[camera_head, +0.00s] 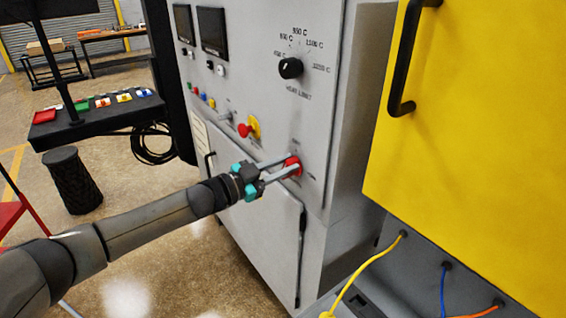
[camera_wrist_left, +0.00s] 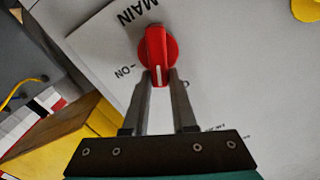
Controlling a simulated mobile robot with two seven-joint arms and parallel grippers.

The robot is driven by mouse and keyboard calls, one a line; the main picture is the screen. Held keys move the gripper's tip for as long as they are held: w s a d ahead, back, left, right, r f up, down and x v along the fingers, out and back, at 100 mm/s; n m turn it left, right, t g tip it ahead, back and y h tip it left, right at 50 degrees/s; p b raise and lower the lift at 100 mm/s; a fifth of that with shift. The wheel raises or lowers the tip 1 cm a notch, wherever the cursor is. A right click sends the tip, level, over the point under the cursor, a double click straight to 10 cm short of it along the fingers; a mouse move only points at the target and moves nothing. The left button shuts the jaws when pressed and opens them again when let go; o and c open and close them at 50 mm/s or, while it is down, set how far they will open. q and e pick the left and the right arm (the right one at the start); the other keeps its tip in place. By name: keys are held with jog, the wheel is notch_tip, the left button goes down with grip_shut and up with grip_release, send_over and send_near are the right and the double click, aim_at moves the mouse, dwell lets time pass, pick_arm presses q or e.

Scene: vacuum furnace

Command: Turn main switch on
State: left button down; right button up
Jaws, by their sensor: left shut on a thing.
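The main switch is a round red knob with a raised handle, low on the right of the grey cabinet front in the head view (camera_head: 293,163). The left wrist view shows the knob (camera_wrist_left: 157,42) close up, with MAIN above left and ON at its left. The white line on its handle points down toward my gripper in that view, not straight at the ON mark. My left gripper (camera_head: 286,167) reaches in from the left, with its two fingers shut on either side of the handle. The fingers hide part of the lower markings. My right gripper is not in view.
A black dial (camera_head: 290,68) sits above the switch. A red and yellow button (camera_head: 249,128) is to its left. A yellow panel with a black handle (camera_head: 402,75) stands at the right. A black bin (camera_head: 74,181) and a table of coloured parts are at the left.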

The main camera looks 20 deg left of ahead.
pick_arm(q)
jog(key=m, duration=0.4)
jog(key=d+f+m+b, duration=0.1)
jog(key=m, duration=0.1)
jog(key=shift+s+f+m, duration=0.1)
jog(key=shift+s+m, duration=0.2)
jog(key=shift+s, duration=0.1)
jog(key=m, duration=0.1)
jog(key=m+b, duration=0.1)
jog(key=m, duration=0.1)
jog(key=shift+s+d+f, duration=0.1)
jog(key=shift+f, duration=0.25)
jog(key=shift+f+m+b, duration=0.15)
jog(key=shift+m+b, duration=0.15)
jog(key=shift+m, duration=0.6)
jog(key=shift+f+m+b, duration=0.15)
jog(key=shift+m+b, duration=0.15)
jog(key=shift+m, duration=0.6)
jog(key=c, duration=0.7)
grip_release()
jog(key=shift+b+v, duration=0.8)
jog(key=shift+v, duration=6.85)
